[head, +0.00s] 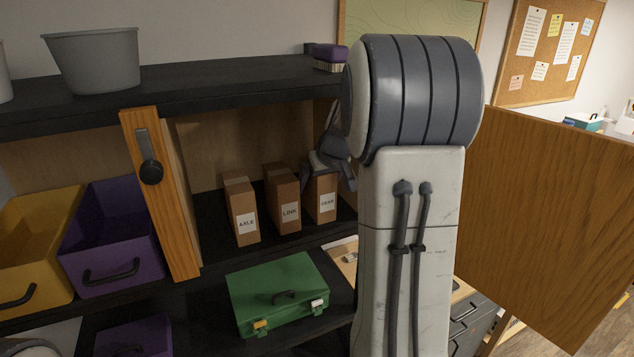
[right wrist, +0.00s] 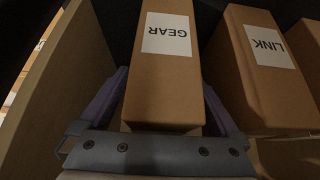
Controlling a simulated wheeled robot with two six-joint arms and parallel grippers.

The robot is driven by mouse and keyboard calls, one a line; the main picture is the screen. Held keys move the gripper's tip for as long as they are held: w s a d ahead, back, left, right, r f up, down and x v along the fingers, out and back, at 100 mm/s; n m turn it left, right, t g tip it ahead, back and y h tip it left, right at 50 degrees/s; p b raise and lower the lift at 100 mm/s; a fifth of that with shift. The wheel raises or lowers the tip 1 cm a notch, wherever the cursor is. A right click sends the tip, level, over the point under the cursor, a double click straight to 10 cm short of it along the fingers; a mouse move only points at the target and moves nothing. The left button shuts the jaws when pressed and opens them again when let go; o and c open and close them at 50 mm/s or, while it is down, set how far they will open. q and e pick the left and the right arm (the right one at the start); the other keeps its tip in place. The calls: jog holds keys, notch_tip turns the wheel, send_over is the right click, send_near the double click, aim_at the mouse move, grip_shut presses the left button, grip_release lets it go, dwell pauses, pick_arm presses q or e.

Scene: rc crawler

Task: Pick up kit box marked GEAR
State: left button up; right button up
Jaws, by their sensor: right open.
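The GEAR kit box (head: 325,204) is a tall brown carton with a white label. It stands upright at the right end of a row in the open cabinet compartment, its top partly hidden by my right gripper (head: 330,172). In the right wrist view the GEAR box (right wrist: 164,75) appears upside down between the two fingers of my right gripper (right wrist: 166,105). The fingers are open, one along each side of the box; I cannot tell whether they touch it. My left gripper is not in view.
The LINK box (head: 284,205) and AXLE box (head: 242,215) stand to its left. The LINK box (right wrist: 262,70) is close beside one finger; a panel (right wrist: 55,85) is on the other side. A green case (head: 278,285) lies below. A wooden door (head: 560,210) stands open at right.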

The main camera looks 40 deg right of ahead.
grip_shut()
jog(key=shift+r, duration=0.1)
dwell(0.3)
